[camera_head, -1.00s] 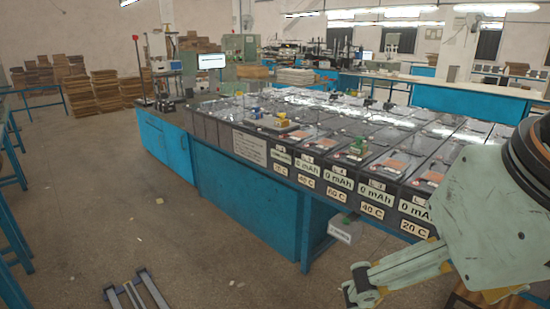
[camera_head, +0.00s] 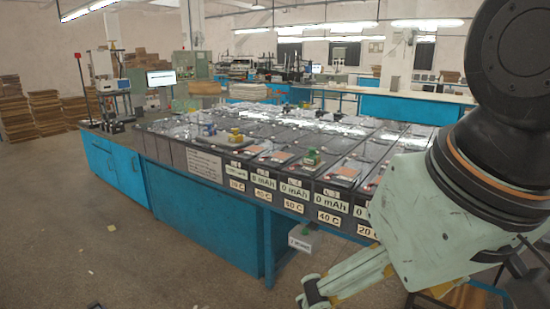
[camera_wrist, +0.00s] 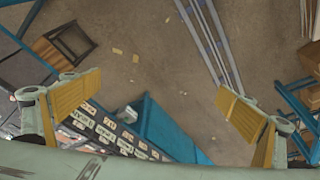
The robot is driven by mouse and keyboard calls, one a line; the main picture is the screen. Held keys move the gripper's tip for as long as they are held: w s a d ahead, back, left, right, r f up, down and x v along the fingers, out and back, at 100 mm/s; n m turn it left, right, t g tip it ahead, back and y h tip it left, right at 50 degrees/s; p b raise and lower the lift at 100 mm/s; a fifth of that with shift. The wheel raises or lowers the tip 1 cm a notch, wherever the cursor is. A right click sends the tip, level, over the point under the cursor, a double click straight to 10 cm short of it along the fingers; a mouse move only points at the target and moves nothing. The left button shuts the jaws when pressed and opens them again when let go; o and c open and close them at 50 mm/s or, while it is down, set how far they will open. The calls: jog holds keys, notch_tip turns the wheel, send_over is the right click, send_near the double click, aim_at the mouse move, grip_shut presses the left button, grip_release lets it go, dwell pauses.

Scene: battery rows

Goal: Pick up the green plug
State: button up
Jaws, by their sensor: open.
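A small green plug (camera_head: 311,159) stands on top of one of the batteries near the front edge of the row in the head view. My gripper (camera_head: 312,290) is low at the front right of the head view, in front of the bench and well apart from the plug. In the wrist view my gripper (camera_wrist: 155,100) has its two yellow-padded fingers spread wide, with nothing between them. The plug cannot be made out in the wrist view.
A blue bench (camera_head: 205,220) bears rows of dark batteries with labels on their fronts. A yellow and blue plug (camera_head: 236,136) stands further left. A grey box with a label (camera_head: 301,240) hangs or sits below the bench edge.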

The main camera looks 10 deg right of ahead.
jog(key=c, duration=1.5)
jog(key=shift+c, duration=0.2)
jog(key=shift+w, duration=0.1)
